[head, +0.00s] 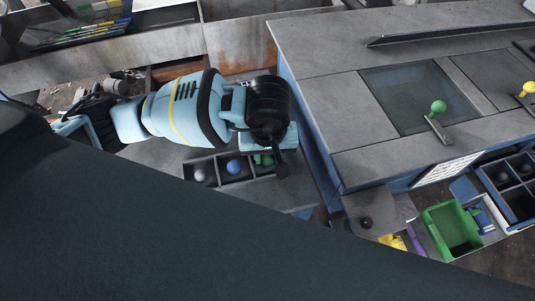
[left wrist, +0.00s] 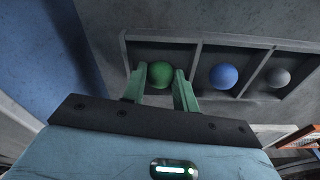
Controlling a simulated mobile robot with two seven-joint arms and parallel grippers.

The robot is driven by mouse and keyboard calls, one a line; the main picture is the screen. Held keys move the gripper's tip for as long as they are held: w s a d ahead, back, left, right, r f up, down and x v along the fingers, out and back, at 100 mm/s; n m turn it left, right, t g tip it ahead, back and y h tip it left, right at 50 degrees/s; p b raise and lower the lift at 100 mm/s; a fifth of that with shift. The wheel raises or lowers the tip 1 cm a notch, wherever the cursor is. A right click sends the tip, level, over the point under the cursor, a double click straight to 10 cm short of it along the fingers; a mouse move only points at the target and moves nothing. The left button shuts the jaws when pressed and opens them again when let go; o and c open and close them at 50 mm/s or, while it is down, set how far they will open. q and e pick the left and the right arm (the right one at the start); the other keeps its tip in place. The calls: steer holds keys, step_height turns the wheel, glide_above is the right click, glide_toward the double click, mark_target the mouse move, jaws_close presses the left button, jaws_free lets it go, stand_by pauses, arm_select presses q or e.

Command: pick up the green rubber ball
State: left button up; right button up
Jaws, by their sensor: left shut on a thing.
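The green rubber ball (left wrist: 160,74) is between the two fingers of my left gripper (left wrist: 160,88) in the left wrist view. The gripper is shut on it, a finger on each side. The ball is at the end compartment of a grey divided tray (left wrist: 250,41); I cannot tell whether it is lifted off the tray floor. In the head view the green ball (head: 266,160) is partly hidden by my left gripper (head: 268,158), which points down over the tray. My right gripper is not in view.
A blue ball (left wrist: 223,76) and a grey ball (left wrist: 278,77) lie in the neighbouring compartments. A large grey bench (head: 330,95) with a green-knobbed lever (head: 437,108) stands right of the tray. A green bin (head: 452,229) is at lower right.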

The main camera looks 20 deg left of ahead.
mark_target(268, 156)
arm_select(q)
steer(key=shift+r, duration=0.7)
steer(key=shift+s+d+r, duration=0.1)
steer(key=shift+s+r, duration=0.15)
steer(key=shift+r, duration=0.7)
steer(key=s+d, duration=0.1)
steer(key=s, duration=0.4)
steer(key=s+d+r, duration=0.1)
steer(key=s+d, duration=0.1)
steer(key=s, duration=0.3)
steer(key=s+d+b, duration=0.1)
steer(key=s, duration=0.3)
steer(key=shift+s+d+r, duration=0.2)
steer(key=shift+s, duration=0.2)
